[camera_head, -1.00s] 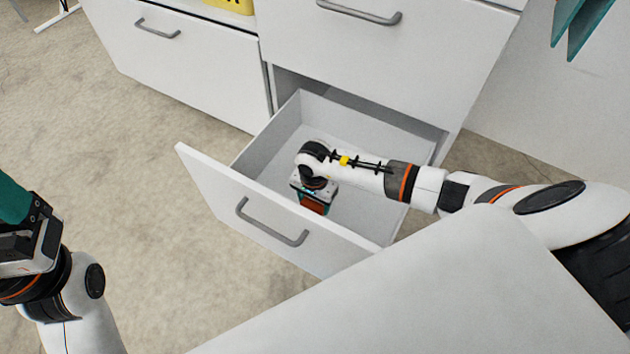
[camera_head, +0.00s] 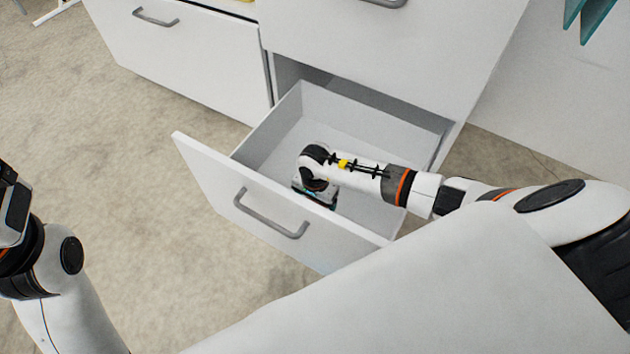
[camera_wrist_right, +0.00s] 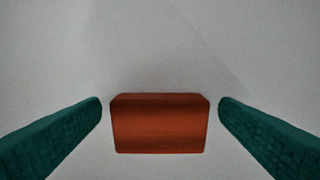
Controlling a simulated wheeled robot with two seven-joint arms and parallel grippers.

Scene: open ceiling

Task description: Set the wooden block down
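The wooden block (camera_wrist_right: 160,123) is reddish-brown and shows between the two teal fingers of my right gripper (camera_wrist_right: 160,112) in the right wrist view. A narrow gap shows on each side of it, so the fingers are open around it. It appears to lie on the pale drawer floor. In the head view my right gripper (camera_head: 315,195) is down inside the open drawer (camera_head: 215,185), near its front panel, and the block is hidden there. My left gripper (camera_head: 12,205) is at the left edge of the head view, its fingers out of frame.
The drawer belongs to a white cabinet (camera_head: 400,60), and its front panel and side walls surround my right gripper closely. A white surface (camera_head: 420,290) fills the lower right. Another closed drawer (camera_head: 180,60) is at upper left. Open floor (camera_head: 110,140) lies left of the drawer.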

